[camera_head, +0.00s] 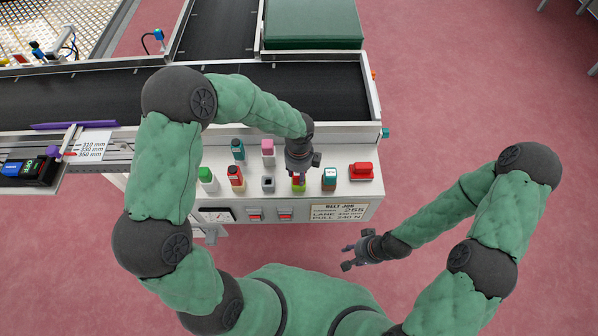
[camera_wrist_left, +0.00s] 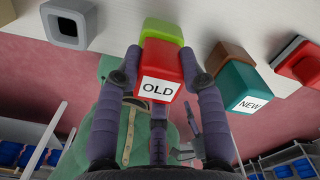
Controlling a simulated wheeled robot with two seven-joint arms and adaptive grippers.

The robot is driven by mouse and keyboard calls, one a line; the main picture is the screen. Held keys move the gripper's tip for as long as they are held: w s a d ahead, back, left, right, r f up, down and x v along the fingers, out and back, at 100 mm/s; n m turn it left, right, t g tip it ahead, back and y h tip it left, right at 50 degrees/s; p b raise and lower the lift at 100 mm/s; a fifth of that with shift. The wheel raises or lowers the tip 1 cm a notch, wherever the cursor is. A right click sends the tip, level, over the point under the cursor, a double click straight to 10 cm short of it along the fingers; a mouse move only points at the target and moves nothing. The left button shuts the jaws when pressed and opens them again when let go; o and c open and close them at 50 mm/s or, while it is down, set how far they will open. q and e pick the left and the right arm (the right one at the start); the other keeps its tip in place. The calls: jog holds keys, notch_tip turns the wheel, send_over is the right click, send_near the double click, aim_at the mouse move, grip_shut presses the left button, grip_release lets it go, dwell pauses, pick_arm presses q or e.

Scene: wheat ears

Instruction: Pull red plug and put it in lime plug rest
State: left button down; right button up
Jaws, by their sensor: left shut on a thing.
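The red plug (camera_wrist_left: 163,62), labelled OLD, is between the fingers of my left gripper (camera_wrist_left: 160,80), which is shut on it. The lime plug rest (camera_wrist_left: 165,29) is directly behind the red plug in the wrist view, and the two line up. I cannot tell whether the plug is fully seated in it. In the head view my left gripper (camera_head: 299,170) points down over the panel and mostly hides the red plug above the lime rest (camera_head: 298,188). My right gripper (camera_head: 352,254) is open and empty, off the panel.
A grey empty socket (camera_head: 268,184) is just left of the lime rest. A teal plug labelled NEW (camera_wrist_left: 245,86) sits in a brown rest (camera_wrist_left: 234,52) on the other side. A red block (camera_head: 361,171) is farther right. Several other plugs stand left. A conveyor (camera_head: 320,92) runs behind.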

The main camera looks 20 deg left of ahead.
pick_arm(q)
jog(key=shift+f, duration=0.15)
jog(key=c, duration=0.7)
grip_release()
notch_tip(320, 180, up, 12)
jog(key=shift+f, duration=0.1)
